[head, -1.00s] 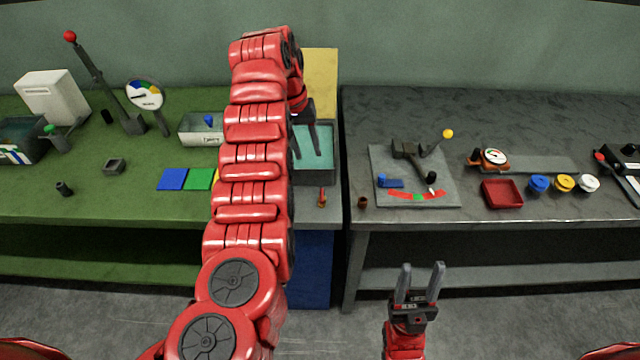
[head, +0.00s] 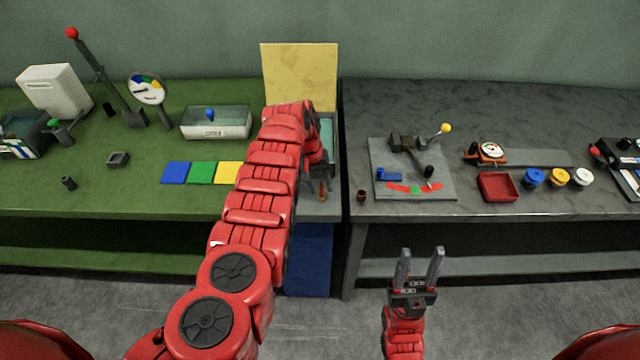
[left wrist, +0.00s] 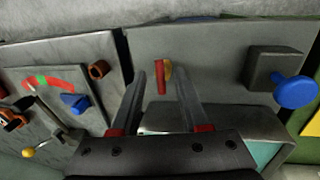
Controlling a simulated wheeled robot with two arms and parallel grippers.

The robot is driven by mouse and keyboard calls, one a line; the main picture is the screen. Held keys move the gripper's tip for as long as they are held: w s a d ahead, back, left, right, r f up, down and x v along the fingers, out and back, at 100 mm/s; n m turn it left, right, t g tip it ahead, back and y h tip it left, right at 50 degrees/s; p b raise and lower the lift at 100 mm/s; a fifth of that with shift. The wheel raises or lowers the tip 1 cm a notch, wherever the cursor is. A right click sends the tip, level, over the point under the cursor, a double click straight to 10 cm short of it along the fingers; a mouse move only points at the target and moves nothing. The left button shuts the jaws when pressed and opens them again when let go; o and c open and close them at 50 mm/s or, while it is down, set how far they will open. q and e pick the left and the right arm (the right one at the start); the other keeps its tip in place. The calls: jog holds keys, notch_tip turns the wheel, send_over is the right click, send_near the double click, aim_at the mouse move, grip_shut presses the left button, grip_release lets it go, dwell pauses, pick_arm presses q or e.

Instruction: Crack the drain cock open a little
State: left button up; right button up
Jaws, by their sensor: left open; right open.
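The drain cock shows in the left wrist view as a small red handle (left wrist: 161,80) beside a brass-coloured part. In the head view the red handle (head: 321,190) is by the front edge of the bench, partly covered by my left gripper. My left gripper (head: 319,178) is open and points down over it. In the left wrist view its two fingers (left wrist: 161,92) are apart, one on each side of the handle; I cannot tell whether either touches it. My right gripper (head: 418,255) is open and empty, in front of the grey bench.
A tank with teal liquid (left wrist: 265,152) lies close to my left gripper. A blue knob (left wrist: 295,90) on a dark block stands to the right in the left wrist view. A small brown cup (head: 361,196) and a grey plate (head: 385,160) with a lever are to the right.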

pick_arm(q)
grip_shut()
dwell(0.3)
jog(key=n+p, duration=0.1)
jog(key=p, duration=0.1)
jog(key=shift+s+r+p, duration=0.15)
jog(key=shift+r+p, duration=0.2)
jog(key=shift+r, duration=0.05)
jog(key=shift+d+f+n+p, duration=0.1)
jog(key=shift+f+n+p, duration=0.25)
jog(key=shift+n, duration=0.65)
jog(key=shift+f+n+t, duration=0.1)
jog(key=shift+n+t, duration=0.3)
jog(key=shift+n, duration=0.3)
